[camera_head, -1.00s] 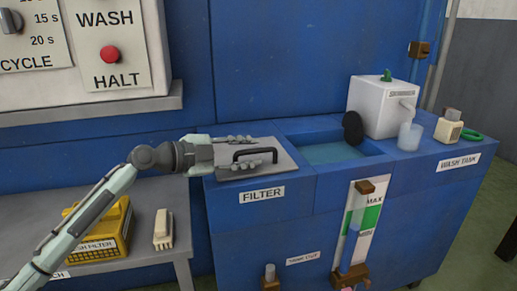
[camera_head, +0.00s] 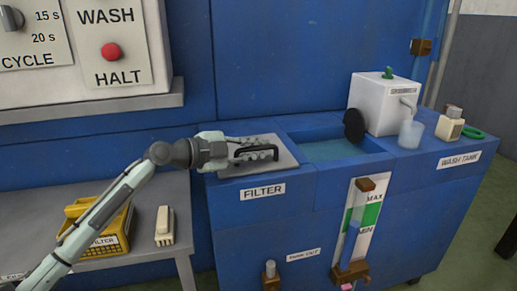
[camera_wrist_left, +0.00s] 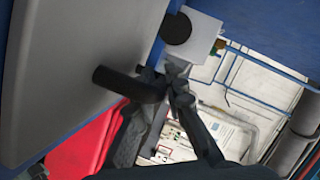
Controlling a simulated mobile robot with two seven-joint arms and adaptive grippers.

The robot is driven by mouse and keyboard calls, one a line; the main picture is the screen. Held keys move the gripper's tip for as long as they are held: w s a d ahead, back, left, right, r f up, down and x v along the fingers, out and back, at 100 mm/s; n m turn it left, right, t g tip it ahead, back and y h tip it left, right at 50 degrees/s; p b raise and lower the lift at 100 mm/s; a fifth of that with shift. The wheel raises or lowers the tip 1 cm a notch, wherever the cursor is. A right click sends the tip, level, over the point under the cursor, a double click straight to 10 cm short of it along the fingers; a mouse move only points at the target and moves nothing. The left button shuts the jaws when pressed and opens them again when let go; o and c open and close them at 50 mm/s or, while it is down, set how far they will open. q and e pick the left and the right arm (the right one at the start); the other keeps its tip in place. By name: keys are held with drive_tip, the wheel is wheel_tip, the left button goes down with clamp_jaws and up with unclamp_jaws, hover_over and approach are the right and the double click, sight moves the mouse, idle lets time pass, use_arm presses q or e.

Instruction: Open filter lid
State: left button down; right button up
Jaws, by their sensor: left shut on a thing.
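The grey filter lid (camera_head: 282,163) lies flat on the blue tank top, behind the FILTER label (camera_head: 264,191). Its black handle (camera_head: 240,152) stands on the plate. My left gripper (camera_head: 262,148) comes in from the left, low over the lid, with its fingers closed around the handle. In the left wrist view the lid (camera_wrist_left: 70,70) fills the left side. The handle (camera_wrist_left: 122,82) reaches between the gripper fingers (camera_wrist_left: 165,105), which hide its far end. My right gripper is not in view.
Right of the lid is an open basin of water (camera_head: 330,149), with a white dispenser (camera_head: 380,101) and a clear cup (camera_head: 411,134) beyond it. A yellow basket (camera_head: 100,235) and a pale brush (camera_head: 165,226) stand on the grey bench at left.

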use_arm(q)
drive_tip(key=shift+r, duration=0.1)
drive_tip(key=shift+w+r, duration=0.1)
drive_tip(key=shift+r, duration=0.3)
drive_tip(key=r+n, duration=0.1)
drive_tip(key=w+r+g+p, duration=0.1)
drive_tip(key=shift+a+r+n, duration=0.2)
drive_tip(key=shift+r+n, duration=0.1)
drive_tip(key=shift+n, duration=0.1)
drive_tip(key=w+a+r+n+g+p, duration=0.1)
drive_tip(key=w+r+n+p, duration=0.1)
drive_tip(key=w+r, duration=0.2)
drive_tip(key=shift+a+r+g, duration=0.2)
drive_tip(key=shift+r+g, duration=0.1)
drive_tip(key=shift+r, duration=0.35)
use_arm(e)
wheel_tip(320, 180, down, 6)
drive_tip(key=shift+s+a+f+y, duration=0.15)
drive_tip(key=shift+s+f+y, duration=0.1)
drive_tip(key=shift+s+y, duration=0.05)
